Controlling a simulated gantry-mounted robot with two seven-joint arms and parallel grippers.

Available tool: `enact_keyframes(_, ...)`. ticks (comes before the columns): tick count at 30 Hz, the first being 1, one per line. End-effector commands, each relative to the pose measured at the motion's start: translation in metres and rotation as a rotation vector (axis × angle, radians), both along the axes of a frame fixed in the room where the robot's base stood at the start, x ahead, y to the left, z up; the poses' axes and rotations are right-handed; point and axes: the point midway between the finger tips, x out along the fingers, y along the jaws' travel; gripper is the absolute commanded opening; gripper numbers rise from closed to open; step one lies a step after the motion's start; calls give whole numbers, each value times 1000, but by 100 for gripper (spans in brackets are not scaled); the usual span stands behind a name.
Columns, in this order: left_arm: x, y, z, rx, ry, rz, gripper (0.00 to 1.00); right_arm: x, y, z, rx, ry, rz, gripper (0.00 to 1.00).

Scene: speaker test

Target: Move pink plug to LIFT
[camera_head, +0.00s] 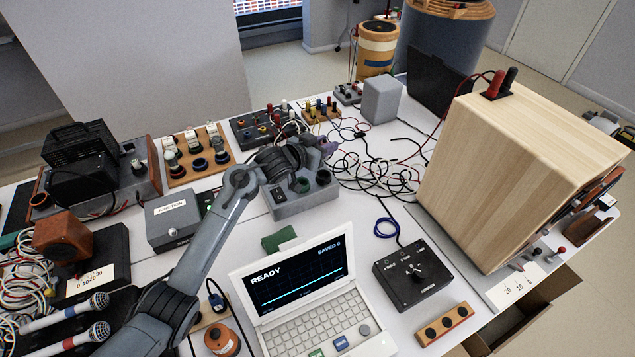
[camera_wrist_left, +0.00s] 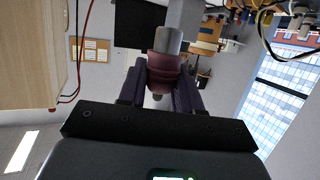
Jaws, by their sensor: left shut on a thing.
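My left gripper (camera_head: 322,146) reaches over the grey block (camera_head: 310,199), which has round green-rimmed sockets, and its jaws point toward the tangle of cables. In the left wrist view, the left gripper (camera_wrist_left: 160,92) is shut on a dull pink plug (camera_wrist_left: 163,72) with a grey end. The plug sits between the two dark fingers. In the head view I cannot make the plug out clearly at the fingertips. I cannot read the word LIFT anywhere. My right gripper is not in view.
A wooden rack (camera_head: 187,170) with several plugs stands behind left. A big wooden speaker box (camera_head: 490,165) stands on the right. A laptop (camera_head: 305,290) reads READY, with a black dial box (camera_head: 413,272) beside it. Loose cables (camera_head: 375,170) lie right of the gripper.

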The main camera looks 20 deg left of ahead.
Motion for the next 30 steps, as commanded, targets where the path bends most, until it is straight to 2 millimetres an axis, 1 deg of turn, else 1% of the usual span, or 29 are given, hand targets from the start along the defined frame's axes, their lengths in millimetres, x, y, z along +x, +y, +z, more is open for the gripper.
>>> enact_keyframes(1, 1, 0, -7, 1, 2, -1, 4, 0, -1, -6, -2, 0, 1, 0)
enact_keyframes(3, 1, -1, -14, 1, 2, -1, 4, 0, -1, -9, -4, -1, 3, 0)
enact_keyframes(11, 2, -1, -33, 0, 2, -1, 4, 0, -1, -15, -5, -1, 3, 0)
enact_keyframes(18, 1, -1, -68, -1, 2, -1, 4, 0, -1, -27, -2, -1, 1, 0)
enact_keyframes(20, 1, -1, -75, 0, 2, -1, 4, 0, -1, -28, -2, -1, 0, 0)
enact_keyframes(23, 2, -1, -78, 1, 0, -1, 4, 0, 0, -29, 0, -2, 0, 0)
enact_keyframes(30, 2, -1, -78, 1, 0, -1, 4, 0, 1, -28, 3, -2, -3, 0)
